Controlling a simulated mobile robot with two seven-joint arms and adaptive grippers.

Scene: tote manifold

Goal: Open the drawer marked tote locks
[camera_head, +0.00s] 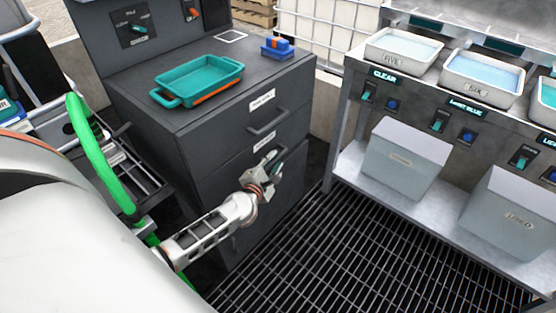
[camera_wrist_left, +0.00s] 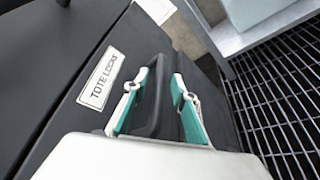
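The drawer marked tote locks (camera_wrist_left: 72,130) is a dark grey front with a white "TOTE LOCKS" label (camera_wrist_left: 100,78). In the head view it is the middle drawer front (camera_head: 222,180) of the grey cabinet, and it looks closed. Its dark bar handle (camera_wrist_left: 153,98) shows in the left wrist view. My left gripper (camera_wrist_left: 158,108) has its two teal-padded fingers apart, one on each side of the handle, with gaps visible beside the bar. In the head view the left gripper (camera_head: 270,170) is at the drawer front and hides most of the handle. My right gripper is not in view.
A teal tray (camera_head: 200,78) and a small blue-and-orange object (camera_head: 278,47) are on the cabinet top (camera_head: 165,115). Another drawer with a handle (camera_head: 268,122) is above. A metal rack (camera_head: 345,165) with bins stands right. Grating floor (camera_head: 330,250) in front of the cabinet is clear.

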